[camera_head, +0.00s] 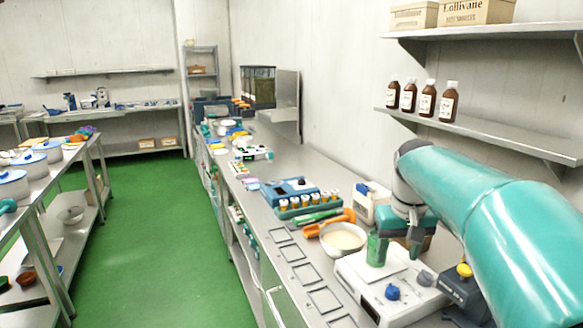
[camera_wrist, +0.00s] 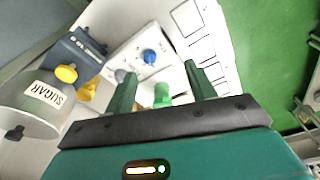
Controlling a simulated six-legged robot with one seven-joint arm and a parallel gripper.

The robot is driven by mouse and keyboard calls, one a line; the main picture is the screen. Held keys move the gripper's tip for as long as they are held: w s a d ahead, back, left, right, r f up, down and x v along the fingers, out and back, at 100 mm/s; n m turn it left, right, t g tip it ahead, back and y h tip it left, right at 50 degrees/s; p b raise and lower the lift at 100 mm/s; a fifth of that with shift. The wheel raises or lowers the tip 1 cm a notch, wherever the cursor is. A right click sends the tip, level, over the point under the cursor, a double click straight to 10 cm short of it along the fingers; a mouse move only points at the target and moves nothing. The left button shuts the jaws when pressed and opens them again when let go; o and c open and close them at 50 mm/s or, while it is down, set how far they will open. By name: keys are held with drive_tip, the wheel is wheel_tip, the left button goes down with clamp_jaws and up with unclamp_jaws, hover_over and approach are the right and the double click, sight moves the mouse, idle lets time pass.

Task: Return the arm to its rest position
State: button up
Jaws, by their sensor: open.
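My arm reaches in from the right in the head view, with my gripper (camera_head: 399,243) low over the white bench device (camera_head: 400,290). The fingers are apart; they also show in the wrist view (camera_wrist: 160,76). A small green cylinder (camera_head: 376,250) stands upright on the device's white plate, beside the fingers in the head view. In the wrist view the green cylinder (camera_wrist: 162,93) shows between the two fingers. I cannot tell whether either finger touches it.
A white bowl (camera_head: 343,238) and an orange-handled tool (camera_head: 330,222) lie close on the left. A dark device with a yellow knob (camera_head: 464,270) and a sugar container (camera_wrist: 40,100) are nearby. A shelf with brown bottles (camera_head: 427,99) hangs above the bench. The green floor (camera_head: 160,240) is clear.

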drive_tip(key=s+a+f+t, duration=0.1)
drive_tip(key=s+a+f, duration=0.1)
drive_tip(key=s, duration=0.5)
drive_tip(key=s+a+f+t, duration=0.1)
drive_tip(key=s+a+f, duration=0.1)
drive_tip(key=s, duration=0.5)
drive_tip(key=s+a+f+t, duration=0.2)
drive_tip(key=s+a, duration=0.1)
drive_tip(key=s, duration=0.5)
drive_tip(key=shift+f, duration=0.3)
